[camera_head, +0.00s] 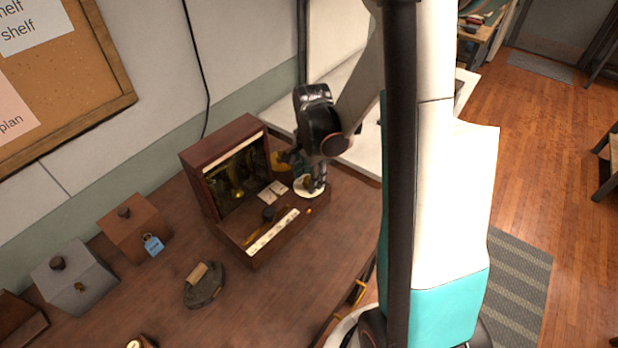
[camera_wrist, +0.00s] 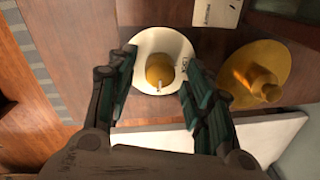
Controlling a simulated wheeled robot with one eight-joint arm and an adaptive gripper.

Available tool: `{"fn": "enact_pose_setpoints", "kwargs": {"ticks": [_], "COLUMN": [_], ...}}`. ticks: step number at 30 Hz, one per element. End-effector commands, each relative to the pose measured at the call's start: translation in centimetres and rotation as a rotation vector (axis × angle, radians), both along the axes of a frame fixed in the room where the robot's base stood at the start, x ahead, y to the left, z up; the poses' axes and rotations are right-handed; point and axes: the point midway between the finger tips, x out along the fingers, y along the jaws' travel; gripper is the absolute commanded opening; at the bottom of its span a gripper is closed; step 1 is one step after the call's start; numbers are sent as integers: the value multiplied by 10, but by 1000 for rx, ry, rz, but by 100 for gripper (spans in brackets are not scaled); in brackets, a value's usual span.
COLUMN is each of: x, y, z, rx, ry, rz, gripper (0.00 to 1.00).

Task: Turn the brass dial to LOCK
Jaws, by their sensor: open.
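The brass dial (camera_wrist: 160,70) is a round brass knob on a white round plate (camera_wrist: 178,42) in the wrist view. In the wrist view my gripper (camera_wrist: 155,85) is open, with one finger on each side of the dial and a gap to the knob.
A rounded brass piece (camera_wrist: 258,80) stands close to the right finger. White label cards (camera_head: 273,192) lie on the box. A dark block with a wooden handle (camera_head: 204,287), a brown box (camera_head: 133,228) and a grey box (camera_head: 73,278) stand on the table to the left.

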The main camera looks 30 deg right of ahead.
Motion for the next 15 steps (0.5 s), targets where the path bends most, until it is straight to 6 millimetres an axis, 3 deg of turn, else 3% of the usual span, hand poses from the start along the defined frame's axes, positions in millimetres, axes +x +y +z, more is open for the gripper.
{"fn": "enact_pose_setpoints", "kwargs": {"ticks": [10,15], "x": [0,0], "y": [0,0], "z": [-4,-4], "rx": [0,0], "ry": [0,0], "rz": [0,0], "gripper": [47,11]}}
